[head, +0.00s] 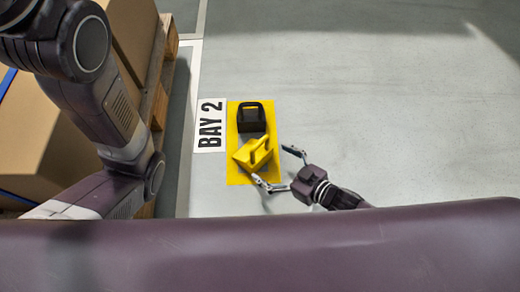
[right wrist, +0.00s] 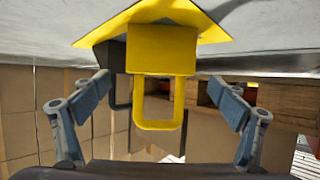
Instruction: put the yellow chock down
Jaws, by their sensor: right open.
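The yellow chock (head: 249,156) sits on the lower part of a yellow mat (head: 270,115) on the floor, turned at an angle to it. My right gripper (head: 270,165) is open just to the lower right of the chock, its fingers spread. In the right wrist view the chock (right wrist: 161,50) appears upside down against the mat (right wrist: 100,35). Its loop handle points toward my open right gripper (right wrist: 158,84), between the two fingers, with a gap on each side. My left gripper is out of view; only my left arm shows.
A black chock (head: 251,123) stands on the mat just above the yellow one. A white "BAY 2" label (head: 210,126) lies left of the mat. Cardboard boxes (head: 25,135) on a wooden pallet (head: 163,80) fill the left side. The floor to the right is clear.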

